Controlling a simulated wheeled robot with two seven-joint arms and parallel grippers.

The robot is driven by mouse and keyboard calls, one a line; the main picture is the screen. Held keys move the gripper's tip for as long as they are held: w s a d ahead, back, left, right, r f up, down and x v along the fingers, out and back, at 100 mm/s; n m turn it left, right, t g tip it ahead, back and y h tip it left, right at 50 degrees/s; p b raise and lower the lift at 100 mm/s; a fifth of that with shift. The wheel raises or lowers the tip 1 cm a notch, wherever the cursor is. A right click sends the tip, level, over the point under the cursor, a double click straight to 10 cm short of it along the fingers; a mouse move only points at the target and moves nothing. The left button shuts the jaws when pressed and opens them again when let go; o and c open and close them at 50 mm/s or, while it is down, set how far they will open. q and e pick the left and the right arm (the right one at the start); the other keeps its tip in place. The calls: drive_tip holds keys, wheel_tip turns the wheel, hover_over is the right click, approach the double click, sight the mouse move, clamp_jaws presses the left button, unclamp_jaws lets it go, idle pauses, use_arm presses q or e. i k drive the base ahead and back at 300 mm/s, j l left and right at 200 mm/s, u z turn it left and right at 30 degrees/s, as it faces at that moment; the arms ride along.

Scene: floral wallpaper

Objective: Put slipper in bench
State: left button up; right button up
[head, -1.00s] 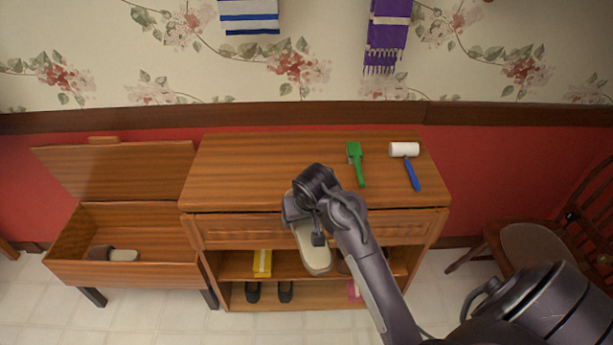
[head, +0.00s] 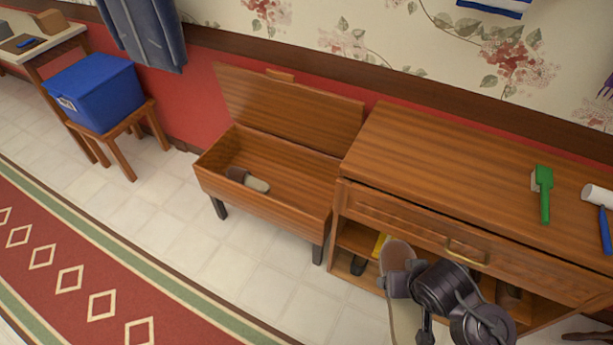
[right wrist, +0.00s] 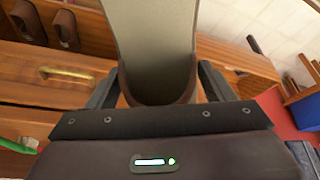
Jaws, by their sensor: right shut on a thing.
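The open wooden bench (head: 262,205) stands in the middle of the head view with its lid raised against the wall. One slipper (head: 250,180), brown and cream, lies inside it. My right gripper (head: 408,285) is shut on another slipper (head: 397,257) with a beige sole and brown upper, in front of the cabinet and to the right of the bench. In the right wrist view the held slipper (right wrist: 157,45) sits between the two fingers of my right gripper (right wrist: 157,88). My left gripper is not in view.
The wooden cabinet (head: 440,165) stands right of the bench, with a green brush (head: 543,192) and a lint roller (head: 602,205) on top. A blue box (head: 97,90) sits on a stool at left. Tiled floor (head: 225,255) is clear before the bench.

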sight(296, 202)
drive_tip(key=i+j+z, duration=0.25)
drive_tip(key=j, duration=0.4)
drive_tip(key=i+j+z, duration=0.1)
drive_tip(key=i+j, duration=0.15)
drive_tip(key=i+j+z, duration=0.1)
drive_tip(key=j, duration=0.35)
drive_tip(key=i+j+z, duration=0.1)
drive_tip(key=j, duration=0.3)
drive_tip(key=i+j+z, duration=0.15)
drive_tip(key=j, duration=0.2)
drive_tip(key=i+j+z, duration=0.1)
drive_tip(key=j, duration=0.3)
